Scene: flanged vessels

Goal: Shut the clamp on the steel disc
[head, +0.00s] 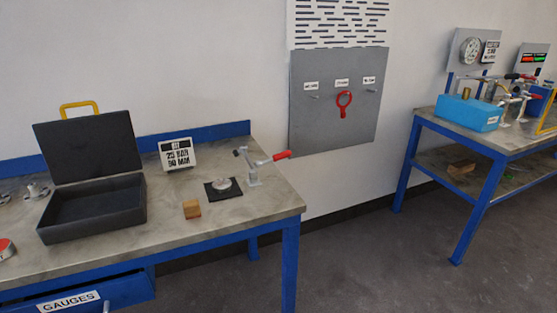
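The steel disc (222,184) lies on a black square pad (231,193) near the right end of the left workbench. A toggle clamp (253,168) with a red-tipped handle (282,155) stands just right of the disc. Its handle points to the right, away from the disc. Its arm reaches up and left at about the disc's far side; I cannot tell that it touches the disc. Neither of my grippers shows in the head view.
An open black case (92,208) stands left on the bench (165,240). A wooden block (192,209) and a sign (178,154) are near the disc. An open drawer (80,295) juts out in front. A second bench (470,135) is at right, with clear floor between.

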